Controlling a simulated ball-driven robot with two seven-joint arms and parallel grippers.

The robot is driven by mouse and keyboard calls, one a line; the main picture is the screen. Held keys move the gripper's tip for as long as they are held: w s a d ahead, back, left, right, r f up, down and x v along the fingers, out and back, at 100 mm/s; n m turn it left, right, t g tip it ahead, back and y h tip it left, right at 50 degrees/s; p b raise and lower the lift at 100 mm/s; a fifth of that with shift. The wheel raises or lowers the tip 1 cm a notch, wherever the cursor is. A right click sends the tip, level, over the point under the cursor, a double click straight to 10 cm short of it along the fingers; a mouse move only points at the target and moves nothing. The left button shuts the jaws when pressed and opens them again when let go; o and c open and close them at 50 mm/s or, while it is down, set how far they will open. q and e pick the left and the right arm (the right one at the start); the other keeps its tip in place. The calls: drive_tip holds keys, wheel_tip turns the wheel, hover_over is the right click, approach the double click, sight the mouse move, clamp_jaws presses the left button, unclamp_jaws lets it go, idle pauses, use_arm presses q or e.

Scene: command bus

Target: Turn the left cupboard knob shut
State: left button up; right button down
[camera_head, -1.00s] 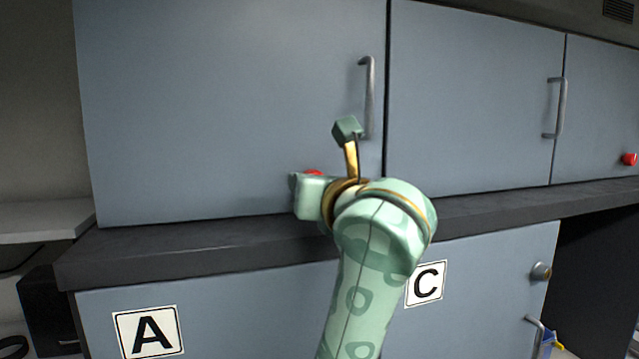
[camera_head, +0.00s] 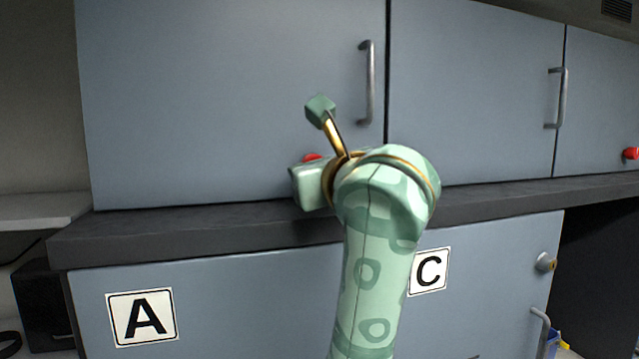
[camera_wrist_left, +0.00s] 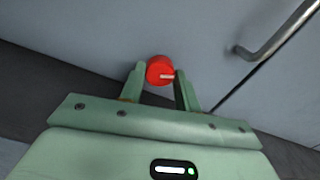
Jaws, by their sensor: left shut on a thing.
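The left cupboard knob is a red round knob (camera_wrist_left: 159,70) with a pale pointer line, low on the grey-blue left cupboard door (camera_head: 230,100). In the head view only a small red part of the knob (camera_head: 312,157) shows above my gripper. In the wrist view my left gripper (camera_wrist_left: 160,80) has one finger on each side of the knob and is shut on it. The pointer line lies nearly level and points right in that view. In the head view my wrist and arm hide most of the fingers. My right gripper is not in view.
A vertical bar handle (camera_head: 368,82) stands just right of the knob on the same door; it also shows in the wrist view (camera_wrist_left: 280,35). A dark ledge (camera_head: 180,234) runs below the doors. Another red knob (camera_head: 631,153) is at the far right.

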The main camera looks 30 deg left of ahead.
use_arm(q)
drive_tip(key=n+b, duration=0.3)
drive_tip(key=shift+f+n, duration=0.2)
drive_tip(key=shift+n, duration=0.1)
drive_tip(key=n+b, duration=0.2)
drive_tip(key=n, duration=0.1)
drive_tip(key=shift+n, duration=0.3)
drive_tip(key=n+b, duration=0.2)
drive_tip(key=n, duration=0.1)
drive_tip(key=shift+n, duration=0.3)
drive_tip(key=shift+r+n+b, duration=0.15)
drive_tip(key=shift+n+b, duration=0.65)
drive_tip(key=shift+n, duration=0.6)
drive_tip(key=o, duration=1)
drive_tip(key=shift+c, duration=0.2)
